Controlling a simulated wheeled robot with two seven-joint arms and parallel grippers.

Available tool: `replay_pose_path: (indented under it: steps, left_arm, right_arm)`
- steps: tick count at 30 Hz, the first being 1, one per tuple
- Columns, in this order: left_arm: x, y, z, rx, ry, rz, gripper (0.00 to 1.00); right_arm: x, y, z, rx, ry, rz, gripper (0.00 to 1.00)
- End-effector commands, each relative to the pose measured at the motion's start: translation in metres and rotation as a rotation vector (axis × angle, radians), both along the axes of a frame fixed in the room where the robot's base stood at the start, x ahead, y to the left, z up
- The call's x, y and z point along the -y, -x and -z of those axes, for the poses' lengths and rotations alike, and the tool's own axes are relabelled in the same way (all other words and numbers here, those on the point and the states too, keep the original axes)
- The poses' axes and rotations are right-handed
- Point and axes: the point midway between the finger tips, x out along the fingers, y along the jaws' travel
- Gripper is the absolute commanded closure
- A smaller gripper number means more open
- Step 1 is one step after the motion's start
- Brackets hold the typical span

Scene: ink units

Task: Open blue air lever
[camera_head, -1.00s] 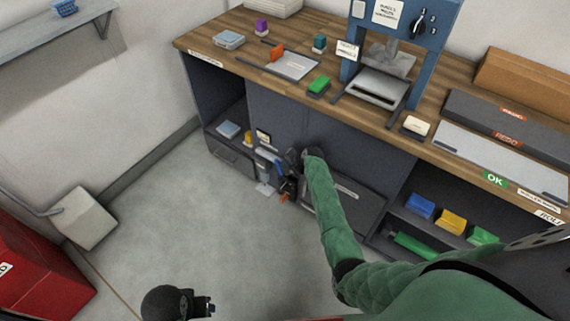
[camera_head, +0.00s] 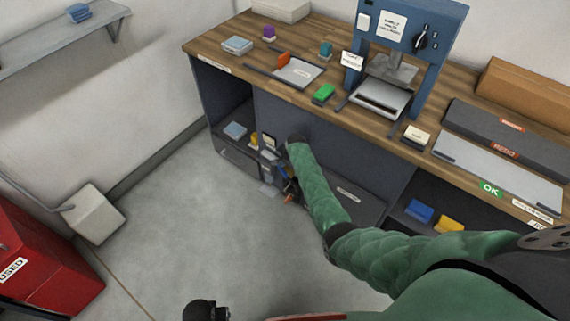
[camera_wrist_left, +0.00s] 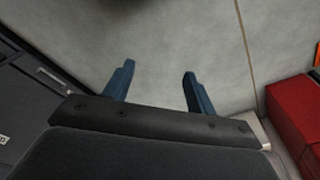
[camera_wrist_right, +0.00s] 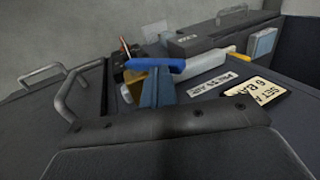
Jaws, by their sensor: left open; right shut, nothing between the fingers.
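The blue air lever (camera_wrist_right: 172,65) is a bright blue bar lying crosswise just beyond my right fingertips in the right wrist view. My right gripper (camera_wrist_right: 158,82) is shut and empty, its blue-grey fingers pointing at the lever. They overlap it in the picture; I cannot tell whether they touch. In the head view a small blue part (camera_head: 281,172) shows among dark fittings at the cabinet front, below my right wrist, but the fingers cannot be told apart there. My left gripper (camera_wrist_left: 158,82) is open and empty over bare floor, and only its dark top shows at the head view's bottom edge.
Beside the lever are a PRESS AIR label (camera_wrist_right: 218,84) and a SET AT 6 BAR plate (camera_wrist_right: 258,93). A metal handle (camera_wrist_right: 75,90) stands to the left. The wooden bench (camera_head: 225,62) is above, a red cabinet (camera_head: 50,270) at left.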

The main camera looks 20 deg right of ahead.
Motion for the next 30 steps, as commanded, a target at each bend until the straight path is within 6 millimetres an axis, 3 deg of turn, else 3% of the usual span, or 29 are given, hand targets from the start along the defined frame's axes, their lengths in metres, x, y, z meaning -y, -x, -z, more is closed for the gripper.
replay_pose_path:
  steps: [5,11,24,30]
  left_arm:
    - [0.000,-0.001,-0.001,0.002,0.001,0.000,0.44]
    - [0.004,-0.008,-0.032,0.007,0.007,0.000,0.44]
    - [0.009,-0.007,-0.150,0.016,0.025,0.001,0.44]
    - [0.007,0.001,-0.189,0.018,0.030,0.000,0.44]
  right_arm:
    - [-0.006,-0.009,0.002,-0.088,0.069,-0.002,1.00]
    - [-0.011,-0.015,0.008,-0.176,0.138,-0.001,1.00]
    - [-0.021,-0.027,0.016,-0.328,0.257,-0.002,1.00]
    - [-0.022,-0.029,0.018,-0.367,0.287,-0.001,1.00]
